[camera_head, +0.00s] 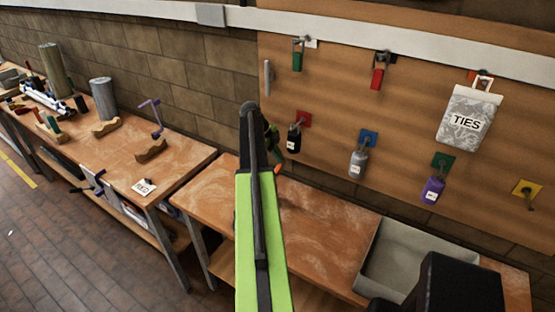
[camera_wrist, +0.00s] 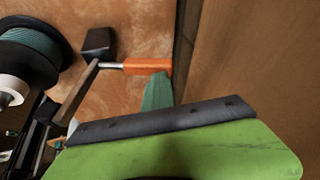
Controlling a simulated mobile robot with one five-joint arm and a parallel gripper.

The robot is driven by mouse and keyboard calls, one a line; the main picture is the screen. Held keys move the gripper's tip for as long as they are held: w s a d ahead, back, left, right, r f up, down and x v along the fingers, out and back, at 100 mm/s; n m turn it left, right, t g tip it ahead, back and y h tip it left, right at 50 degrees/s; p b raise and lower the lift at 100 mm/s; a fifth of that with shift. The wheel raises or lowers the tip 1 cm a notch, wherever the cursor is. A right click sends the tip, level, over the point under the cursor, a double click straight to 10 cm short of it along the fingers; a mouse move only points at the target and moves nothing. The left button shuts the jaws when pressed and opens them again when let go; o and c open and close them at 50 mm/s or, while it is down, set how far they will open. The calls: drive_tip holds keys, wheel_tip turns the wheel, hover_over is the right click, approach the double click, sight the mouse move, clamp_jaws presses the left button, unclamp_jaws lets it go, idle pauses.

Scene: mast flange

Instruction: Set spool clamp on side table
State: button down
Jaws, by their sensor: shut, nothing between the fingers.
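The spool clamp shows in the wrist view as a black spool (camera_wrist: 38,45) wound with teal line, beside a dark clamp block (camera_wrist: 98,42) and a screw with an orange handle (camera_wrist: 148,66). In the head view it is mostly hidden behind my green arm; a dark green piece of the spool (camera_head: 273,140) shows past its right edge. My gripper (camera_wrist: 42,125) seems to be the dark parts at the lower left of the wrist view, close to the spool. It is shut with nothing held. A worn wooden table (camera_head: 215,215) lies beneath; its contact with the clamp is hidden.
A grey tray (camera_head: 400,258) sits on the table's right part. A pegboard (camera_head: 330,100) with hanging bottles, clips and a TIES bag (camera_head: 468,115) rises behind. Another bench (camera_head: 120,150) with cylinders and wooden cradles stands left, across a narrow gap.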

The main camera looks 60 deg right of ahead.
drive_tip(key=shift+s+d+f, duration=0.1)
drive_tip(key=shift+s+f, duration=0.05)
drive_tip(key=shift+f, duration=0.1)
idle(0.4)
drive_tip(key=shift+r, duration=0.1)
drive_tip(key=shift+r, duration=0.3)
drive_tip(key=p+v, duration=1.6)
drive_tip(key=v, duration=0.1)
drive_tip(key=shift+w+a, duration=0.2)
drive_tip(key=shift+w, duration=0.05)
drive_tip(key=shift+f, duration=0.15)
